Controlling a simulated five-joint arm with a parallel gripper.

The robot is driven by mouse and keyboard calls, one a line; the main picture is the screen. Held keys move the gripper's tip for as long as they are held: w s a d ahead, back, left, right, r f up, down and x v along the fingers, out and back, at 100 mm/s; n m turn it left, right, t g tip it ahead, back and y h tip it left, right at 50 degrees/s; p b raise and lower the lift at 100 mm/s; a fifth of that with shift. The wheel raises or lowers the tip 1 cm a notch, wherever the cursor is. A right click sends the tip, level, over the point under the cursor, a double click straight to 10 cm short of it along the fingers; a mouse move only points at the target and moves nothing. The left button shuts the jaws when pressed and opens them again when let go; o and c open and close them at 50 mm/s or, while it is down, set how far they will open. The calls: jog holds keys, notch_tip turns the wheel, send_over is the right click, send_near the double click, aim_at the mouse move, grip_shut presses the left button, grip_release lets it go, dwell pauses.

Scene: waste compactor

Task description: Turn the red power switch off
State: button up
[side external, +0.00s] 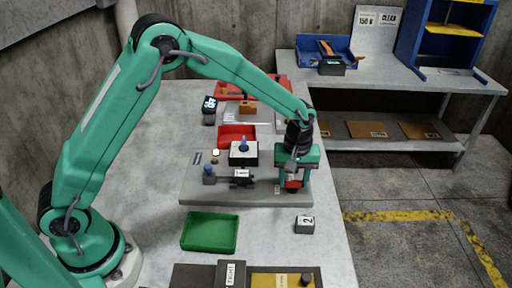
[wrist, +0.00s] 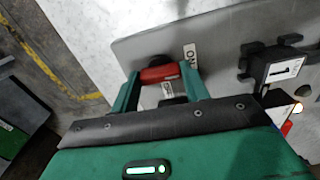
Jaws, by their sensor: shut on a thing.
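The red power switch (wrist: 159,74) shows in the wrist view as a short red handle on a grey panel (wrist: 215,35).
A green tray (side external: 210,232) and a block marked 2 (side external: 304,225) are in front. A red tray (side external: 237,136) is behind.

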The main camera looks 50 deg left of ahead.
jog(key=m, duration=1.3)
jog(key=shift+r, duration=0.1)
jog(key=m, duration=0.4)
jog(key=shift+m, duration=0.3)
dwell(0.3)
jog(key=o, duration=1)
